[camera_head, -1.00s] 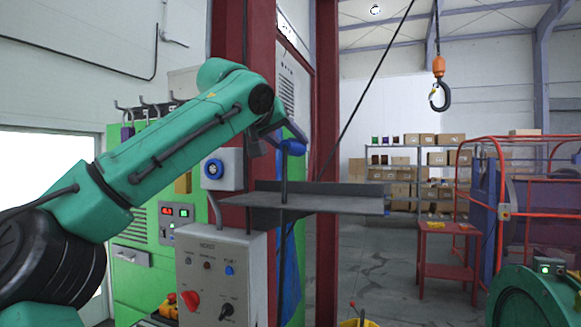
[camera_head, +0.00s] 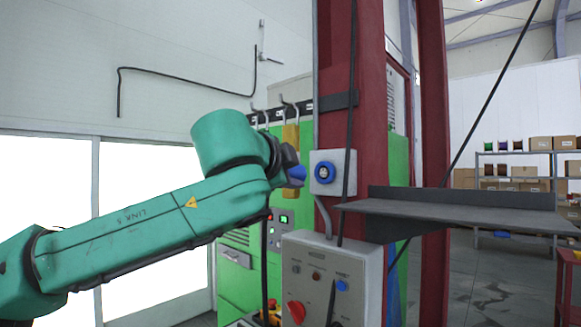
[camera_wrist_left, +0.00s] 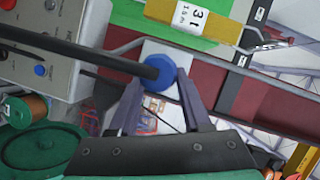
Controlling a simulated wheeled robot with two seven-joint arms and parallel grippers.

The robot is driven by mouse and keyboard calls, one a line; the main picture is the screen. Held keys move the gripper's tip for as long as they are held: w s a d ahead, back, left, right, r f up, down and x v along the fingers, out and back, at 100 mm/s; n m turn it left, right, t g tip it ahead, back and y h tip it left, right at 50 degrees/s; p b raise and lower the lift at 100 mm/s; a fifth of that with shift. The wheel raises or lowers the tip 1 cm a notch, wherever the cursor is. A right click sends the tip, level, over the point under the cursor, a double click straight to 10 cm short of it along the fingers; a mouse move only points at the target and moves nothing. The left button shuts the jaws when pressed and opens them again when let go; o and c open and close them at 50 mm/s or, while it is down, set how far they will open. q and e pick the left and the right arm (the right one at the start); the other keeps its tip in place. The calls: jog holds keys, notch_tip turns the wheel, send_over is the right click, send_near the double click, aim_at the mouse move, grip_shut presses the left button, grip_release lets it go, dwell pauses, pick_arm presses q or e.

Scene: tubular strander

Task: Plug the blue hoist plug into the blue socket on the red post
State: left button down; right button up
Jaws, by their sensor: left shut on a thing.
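My left gripper (camera_head: 291,165) is shut on the blue plug (camera_head: 297,176), just left of the socket in the head view. The blue socket (camera_head: 325,172) sits on a pale box on the red post (camera_head: 358,60). A visible gap separates plug and socket in that picture; their depth gap is unclear. In the left wrist view the fingers (camera_wrist_left: 160,80) straddle the blue plug (camera_wrist_left: 160,72), and its thick black cable (camera_wrist_left: 90,57) runs to the left. The pale socket plate (camera_wrist_left: 158,47) shows behind the plug, which hides the socket's face. My right gripper is out of view.
A grey shelf (camera_head: 450,208) juts from the post right of the socket. A control box (camera_head: 330,275) is below it. Hooks with a yellow tag (camera_head: 290,140) hang behind the gripper. A dark cable (camera_head: 351,110) hangs before the post.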

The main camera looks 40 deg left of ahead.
pick_arm(q)
jog(key=shift+d+r, duration=0.1)
jog(key=shift+d, duration=0.15)
jog(key=shift+r+p, duration=0.15)
jog(key=shift+p, duration=0.15)
jog(key=shift+w, duration=0.25)
jog(key=w+p, duration=0.1)
jog(key=w, duration=0.4)
jog(key=shift+w+p, duration=0.3)
jog(key=shift+p, duration=0.1)
jog(key=shift+w+a, duration=0.1)
jog(key=shift+w, duration=0.15)
dwell(0.7)
jog(key=shift+w, duration=0.35)
jog(key=shift+w, duration=0.4)
jog(key=shift+c, duration=1.4)
grip_release()
